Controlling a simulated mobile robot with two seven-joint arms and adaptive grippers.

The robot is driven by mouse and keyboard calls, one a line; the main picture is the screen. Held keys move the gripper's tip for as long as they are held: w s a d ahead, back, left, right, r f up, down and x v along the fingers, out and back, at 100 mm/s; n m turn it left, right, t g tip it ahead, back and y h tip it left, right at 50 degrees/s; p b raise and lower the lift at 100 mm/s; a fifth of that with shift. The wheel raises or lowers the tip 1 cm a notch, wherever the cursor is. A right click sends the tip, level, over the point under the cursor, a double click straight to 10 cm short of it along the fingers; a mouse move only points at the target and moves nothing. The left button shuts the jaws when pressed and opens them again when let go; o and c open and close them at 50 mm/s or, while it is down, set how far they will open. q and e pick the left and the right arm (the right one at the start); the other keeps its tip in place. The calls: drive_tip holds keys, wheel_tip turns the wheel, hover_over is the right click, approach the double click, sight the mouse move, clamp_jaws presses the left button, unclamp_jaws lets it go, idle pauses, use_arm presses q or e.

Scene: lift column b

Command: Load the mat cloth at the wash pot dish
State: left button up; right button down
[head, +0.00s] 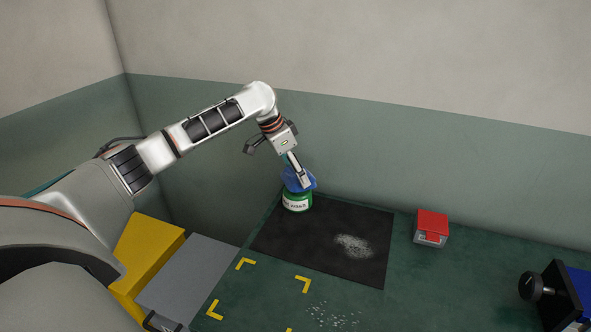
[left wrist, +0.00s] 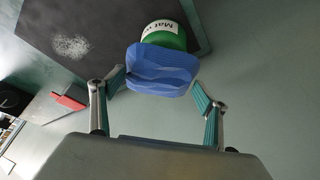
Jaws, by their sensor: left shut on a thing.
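A green wash pot (head: 297,203) with a white label stands at the back left corner of the black mat (head: 290,240). My left gripper (head: 301,178) reaches down over it and is shut on the blue cloth (head: 291,181). The cloth covers the pot's top in the head view; whether it touches the dish is hidden. In the left wrist view the cloth (left wrist: 160,72) sits between the fingers, with the pot (left wrist: 165,36) just behind it. A pale speckled patch (head: 353,245) lies on the mat.
A red-topped box (head: 432,226) stands right of the mat. White specks (head: 333,315) and yellow corner marks (head: 245,263) lie on the green table at the front. A blue and black device with a knob (head: 533,287) is at the right. The wall rises close behind the pot.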

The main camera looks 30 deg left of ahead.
use_arm(q)
drive_tip(key=shift+f, duration=0.35)
idle(0.8)
